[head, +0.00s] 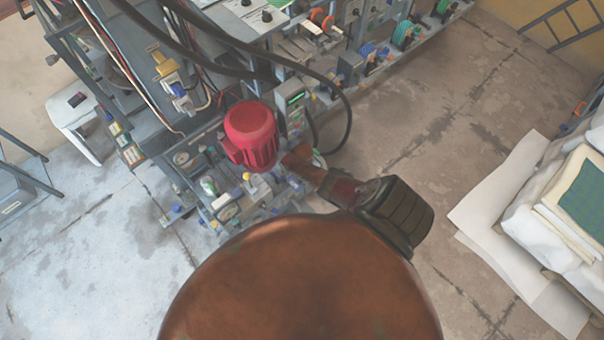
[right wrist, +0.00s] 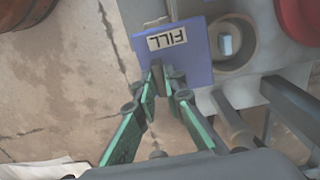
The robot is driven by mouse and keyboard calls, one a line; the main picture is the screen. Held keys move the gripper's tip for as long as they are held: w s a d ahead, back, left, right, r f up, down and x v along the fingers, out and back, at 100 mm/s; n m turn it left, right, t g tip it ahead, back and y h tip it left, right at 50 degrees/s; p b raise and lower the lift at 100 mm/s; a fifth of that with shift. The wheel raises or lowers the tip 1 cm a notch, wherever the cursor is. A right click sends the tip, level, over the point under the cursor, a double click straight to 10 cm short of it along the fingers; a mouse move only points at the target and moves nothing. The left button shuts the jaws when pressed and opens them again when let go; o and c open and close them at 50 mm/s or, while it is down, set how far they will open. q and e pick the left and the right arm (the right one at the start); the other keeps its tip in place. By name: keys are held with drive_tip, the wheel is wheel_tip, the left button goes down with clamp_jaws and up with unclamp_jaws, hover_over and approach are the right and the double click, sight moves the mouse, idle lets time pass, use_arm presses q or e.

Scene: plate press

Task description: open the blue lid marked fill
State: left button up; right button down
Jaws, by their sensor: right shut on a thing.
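The blue lid (right wrist: 196,62) shows in the right wrist view, with a pale label reading FILL, upside down in the picture. My right gripper (right wrist: 161,82) has its green-lined fingers closed together at the lid's near edge, shut on a small part there that the fingertips mostly hide. A round grey-brown rim (right wrist: 252,40) with a small pale blue block inside lies right beside the lid. I cannot tell the lid's exact tilt. In the head view my right arm hides the lid and the gripper. My left gripper is in neither view.
A red motor (head: 250,135) stands on the machine beside my right arm. A black cable (head: 347,115) loops behind it. Grey bars (right wrist: 290,98) lie right of the gripper. Bare floor (head: 440,120) is clear to the right, before a stack of white sheets (head: 560,200).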

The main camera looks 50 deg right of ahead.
drive_tip(key=c, duration=2)
unclamp_jaws()
drive_tip(key=shift+r, duration=6)
drive_tip(key=s+a+f+n, duration=0.3)
drive_tip(key=s+f+n, duration=0.6)
drive_tip(key=s+f, duration=0.9)
drive_tip(key=s+a+f+n, duration=0.2)
drive_tip(key=s+n, duration=0.1)
drive_tip(key=s, duration=0.5)
drive_tip(key=s+a+f+n, duration=0.3)
drive_tip(key=s+n, duration=0.1)
drive_tip(key=s, duration=0.4)
drive_tip(key=s+a+f+n, duration=0.3)
drive_tip(key=s+n, duration=0.1)
drive_tip(key=s, duration=0.4)
drive_tip(key=shift+a+f+t, duration=0.2)
drive_tip(key=shift+f+t, duration=0.05)
drive_tip(key=shift+t, duration=0.15)
